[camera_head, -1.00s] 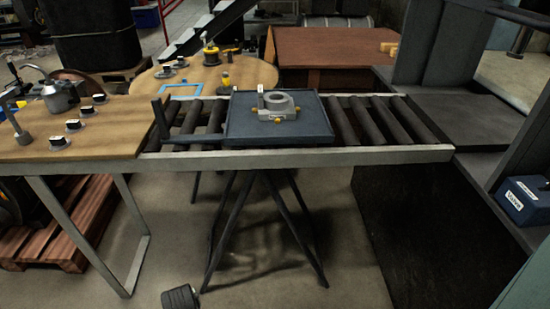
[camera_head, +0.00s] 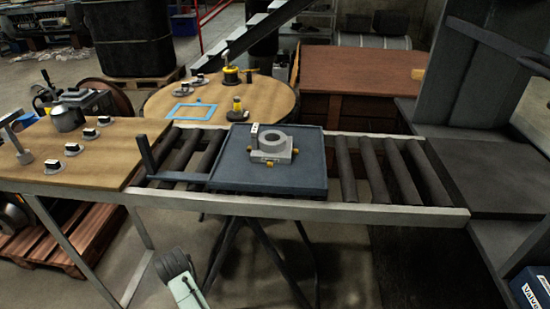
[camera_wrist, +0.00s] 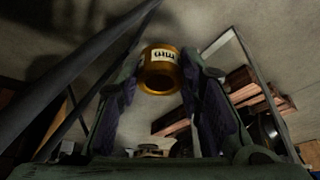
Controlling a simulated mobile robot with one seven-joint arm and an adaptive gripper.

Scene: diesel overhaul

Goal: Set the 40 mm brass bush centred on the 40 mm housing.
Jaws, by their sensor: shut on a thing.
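The brass bush (camera_wrist: 159,72) is a short gold ring with a pale label carrying dark marks that I cannot read. In the wrist view it sits between the fingertips of my gripper (camera_wrist: 159,84), which is shut on it. The housing (camera_head: 271,150) is a grey block with a round ring opening on top and small brass-coloured fittings at its sides. It stands on a dark blue tray (camera_head: 225,176). In the head view, part of my arm shows at the bottom, below and in front of the conveyor, well apart from the housing. The bush is not visible there.
The tray lies on a roller conveyor (camera_head: 400,175) with a pale front rail (camera_head: 330,214). A dark upright bracket (camera_head: 148,158) stands left of the tray. A wooden bench (camera_head: 110,165) with several small parts is at left; a round table (camera_head: 160,102) is behind. Rollers right of the tray are bare.

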